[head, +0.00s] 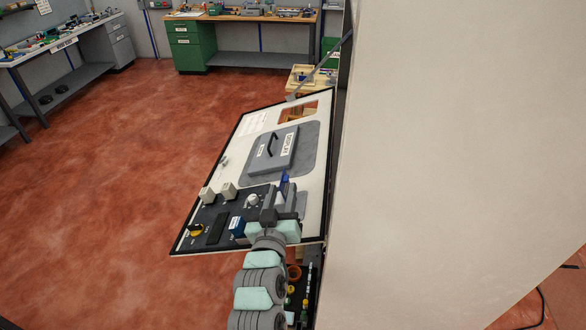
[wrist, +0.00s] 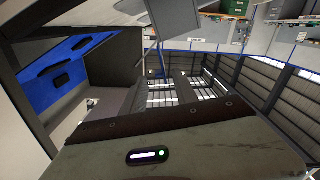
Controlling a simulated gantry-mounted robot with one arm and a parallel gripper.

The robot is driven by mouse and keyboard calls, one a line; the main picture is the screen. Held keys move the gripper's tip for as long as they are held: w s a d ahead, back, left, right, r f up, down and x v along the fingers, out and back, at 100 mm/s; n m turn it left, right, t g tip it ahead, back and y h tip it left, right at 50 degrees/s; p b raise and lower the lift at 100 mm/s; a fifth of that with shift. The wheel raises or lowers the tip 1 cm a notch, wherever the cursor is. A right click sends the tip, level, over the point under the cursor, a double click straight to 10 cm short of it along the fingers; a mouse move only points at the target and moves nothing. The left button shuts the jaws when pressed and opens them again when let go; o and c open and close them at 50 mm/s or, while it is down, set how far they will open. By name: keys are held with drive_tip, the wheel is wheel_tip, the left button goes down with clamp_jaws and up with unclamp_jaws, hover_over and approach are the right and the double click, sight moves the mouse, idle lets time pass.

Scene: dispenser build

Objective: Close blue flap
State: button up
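A white panel (head: 228,178) with a black rim stands out beside the large pale cabinet wall in the head view. A small blue piece (head: 285,179), possibly the blue flap, shows just beyond my gripper (head: 282,196) and is partly hidden by it. A blue block (head: 237,226) sits on the panel's black control area, left of my gripper. In the wrist view a large blue surface (wrist: 62,72) with dark slots lies at the left; I cannot tell whether it is the flap. My fingertips overlap the panel's near part; their opening and any contact are unclear.
The panel carries a grey display cover (head: 275,150) with a black handle, a yellow knob (head: 196,231) and pale blocks (head: 229,190). The pale cabinet wall (head: 450,150) fills the right. Red floor (head: 110,160) is clear at left; workbenches (head: 245,17) stand behind.

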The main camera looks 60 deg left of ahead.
sight(286, 175)
drive_tip(key=p+x, duration=0.2)
drive_tip(key=x, duration=0.6)
drive_tip(key=shift+w+a, duration=0.1)
drive_tip(key=shift+w, duration=0.05)
drive_tip(key=shift+c, duration=0.3)
clamp_jaws()
